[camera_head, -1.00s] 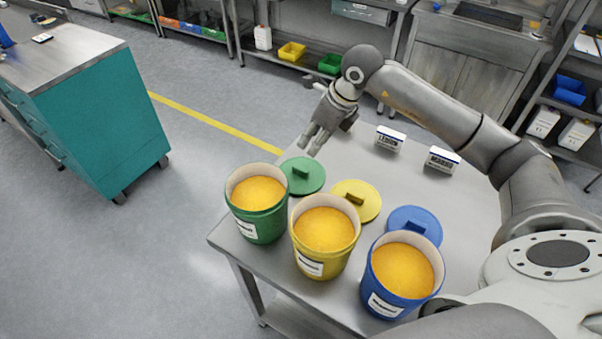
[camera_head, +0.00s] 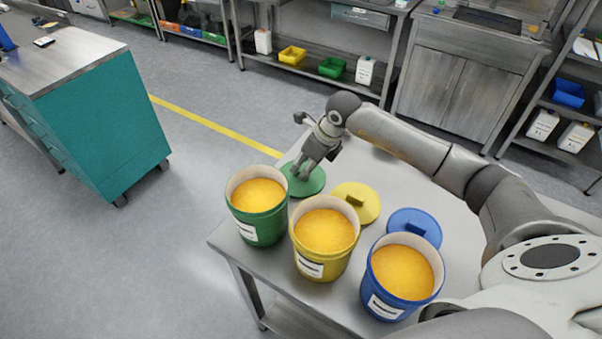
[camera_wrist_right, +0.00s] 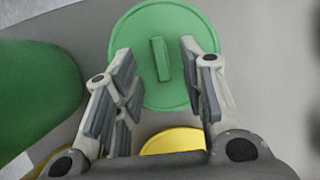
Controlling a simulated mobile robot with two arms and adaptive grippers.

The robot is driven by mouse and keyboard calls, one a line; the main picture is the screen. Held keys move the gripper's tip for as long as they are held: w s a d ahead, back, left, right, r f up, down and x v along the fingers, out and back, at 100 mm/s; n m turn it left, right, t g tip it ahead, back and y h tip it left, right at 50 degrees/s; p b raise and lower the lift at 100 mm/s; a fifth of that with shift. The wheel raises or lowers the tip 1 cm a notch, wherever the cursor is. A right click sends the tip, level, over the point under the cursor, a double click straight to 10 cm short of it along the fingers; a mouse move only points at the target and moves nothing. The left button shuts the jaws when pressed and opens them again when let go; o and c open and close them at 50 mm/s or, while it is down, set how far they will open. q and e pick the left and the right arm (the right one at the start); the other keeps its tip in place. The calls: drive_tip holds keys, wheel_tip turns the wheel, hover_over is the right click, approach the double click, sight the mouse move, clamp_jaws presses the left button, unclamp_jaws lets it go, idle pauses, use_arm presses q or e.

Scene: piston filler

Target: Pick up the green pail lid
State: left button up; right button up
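The green pail lid (camera_head: 304,181) lies flat on the steel table behind the green pail (camera_head: 258,205). In the right wrist view the lid (camera_wrist_right: 185,92) shows its raised bar handle (camera_wrist_right: 160,59) between my fingers. My right gripper (camera_head: 301,172) is over the lid, pointing down. In the right wrist view my right gripper (camera_wrist_right: 158,65) is open, with a finger on each side of the handle and gaps on both sides. Whether the fingertips touch the lid I cannot tell. My left gripper is not in view.
The yellow lid (camera_head: 357,203) and yellow pail (camera_head: 323,240) stand to the right, then the blue lid (camera_head: 414,226) and blue pail (camera_head: 402,278). All three pails are open and filled with yellow-orange contents. A teal cabinet (camera_head: 95,125) stands across the floor.

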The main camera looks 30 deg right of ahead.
drive_tip(key=shift+x, duration=1.4)
drive_tip(key=shift+c, duration=0.5)
clamp_jaws()
drive_tip(key=shift+r, duration=0.1)
